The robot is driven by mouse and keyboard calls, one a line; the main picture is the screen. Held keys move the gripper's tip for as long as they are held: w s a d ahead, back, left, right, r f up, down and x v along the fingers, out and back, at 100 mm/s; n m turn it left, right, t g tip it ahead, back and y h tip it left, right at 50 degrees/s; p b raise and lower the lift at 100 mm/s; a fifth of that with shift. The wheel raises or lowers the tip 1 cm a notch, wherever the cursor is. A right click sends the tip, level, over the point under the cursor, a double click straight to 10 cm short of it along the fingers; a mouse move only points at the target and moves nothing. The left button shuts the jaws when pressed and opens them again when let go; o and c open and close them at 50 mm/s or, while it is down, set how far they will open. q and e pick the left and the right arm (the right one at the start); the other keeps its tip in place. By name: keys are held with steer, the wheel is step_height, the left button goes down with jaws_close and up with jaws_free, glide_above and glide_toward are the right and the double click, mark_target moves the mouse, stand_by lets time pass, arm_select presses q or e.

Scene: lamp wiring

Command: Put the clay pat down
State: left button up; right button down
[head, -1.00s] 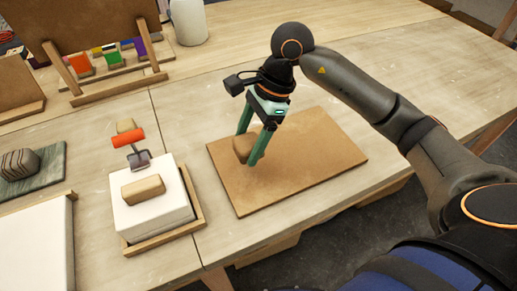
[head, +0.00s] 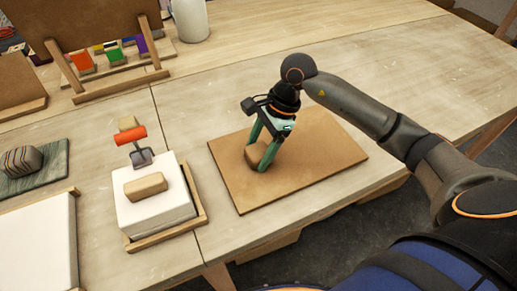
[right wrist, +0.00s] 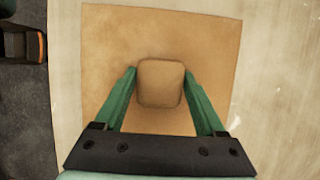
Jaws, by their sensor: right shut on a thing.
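The clay pat (head: 255,156) is a small tan block with rounded corners. It is between the green fingers of my right gripper (head: 260,163), which is shut on it, over the brown board (head: 320,165). In the right wrist view the pat (right wrist: 160,84) sits between the two fingertips (right wrist: 160,82), with the board (right wrist: 110,40) below it. I cannot tell whether the pat touches the board. My left gripper is not in view.
A striped lump (head: 22,161) lies on a green slab (head: 50,170). The table right of the board is clear.

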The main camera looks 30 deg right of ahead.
jaws_free()
steer(key=shift+r+p, duration=0.2)
steer(key=shift+p, duration=0.15)
steer(key=b+v, duration=0.1)
steer(key=v, duration=1.1)
